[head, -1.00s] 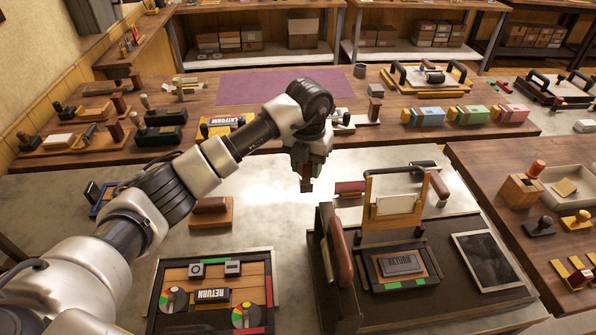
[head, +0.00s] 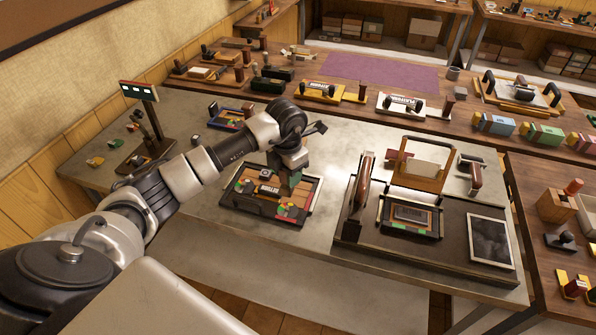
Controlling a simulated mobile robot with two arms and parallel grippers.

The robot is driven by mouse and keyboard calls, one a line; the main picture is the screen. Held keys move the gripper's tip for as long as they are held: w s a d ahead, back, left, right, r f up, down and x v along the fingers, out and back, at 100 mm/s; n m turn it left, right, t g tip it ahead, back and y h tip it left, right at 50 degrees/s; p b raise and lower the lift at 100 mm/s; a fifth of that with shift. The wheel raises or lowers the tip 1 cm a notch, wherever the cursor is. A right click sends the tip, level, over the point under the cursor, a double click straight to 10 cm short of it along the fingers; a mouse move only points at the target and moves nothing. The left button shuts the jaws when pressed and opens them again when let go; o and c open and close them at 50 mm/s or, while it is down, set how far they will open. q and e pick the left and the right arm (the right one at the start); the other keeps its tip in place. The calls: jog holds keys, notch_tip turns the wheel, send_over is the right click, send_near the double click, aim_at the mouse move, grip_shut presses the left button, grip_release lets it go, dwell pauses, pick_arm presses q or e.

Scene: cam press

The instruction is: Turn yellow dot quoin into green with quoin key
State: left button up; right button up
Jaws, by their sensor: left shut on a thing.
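My left gripper (head: 292,168) comes down over the far right part of a wooden form tray (head: 228,203) in a dark frame. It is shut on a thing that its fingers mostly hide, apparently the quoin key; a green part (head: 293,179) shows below. In the tray are two round quoin dials with coloured sectors, one at left (head: 245,184) and one at front right (head: 285,212). A dark RETURN type block (head: 268,190) lies between them. I cannot tell which dial has the yellow dot, or whether the held thing touches the tray. My right gripper is not in view.
A press (head: 358,195) with a second RETURN form (head: 410,214) stands to the right.

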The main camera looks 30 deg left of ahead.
pick_arm(q)
jog(key=shift+w+a+f, duration=0.15)
jog(key=shift+w+a, duration=0.05)
jog(key=shift+w, duration=0.05)
jog(key=shift+s+d, duration=0.1)
jog(key=shift+s, duration=0.05)
jog(key=shift+f+b, duration=0.25)
jog(key=shift+b, duration=0.15)
jog(key=shift+f+b, duration=0.55)
jog(key=shift+f, duration=0.1)
notch_tip(320, 180, down, 4)
jog(key=b, duration=0.3)
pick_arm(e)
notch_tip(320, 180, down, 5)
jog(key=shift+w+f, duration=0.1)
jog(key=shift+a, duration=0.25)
pick_arm(q)
jog(key=shift+f+b, duration=0.8)
jog(key=shift+b, duration=0.1)
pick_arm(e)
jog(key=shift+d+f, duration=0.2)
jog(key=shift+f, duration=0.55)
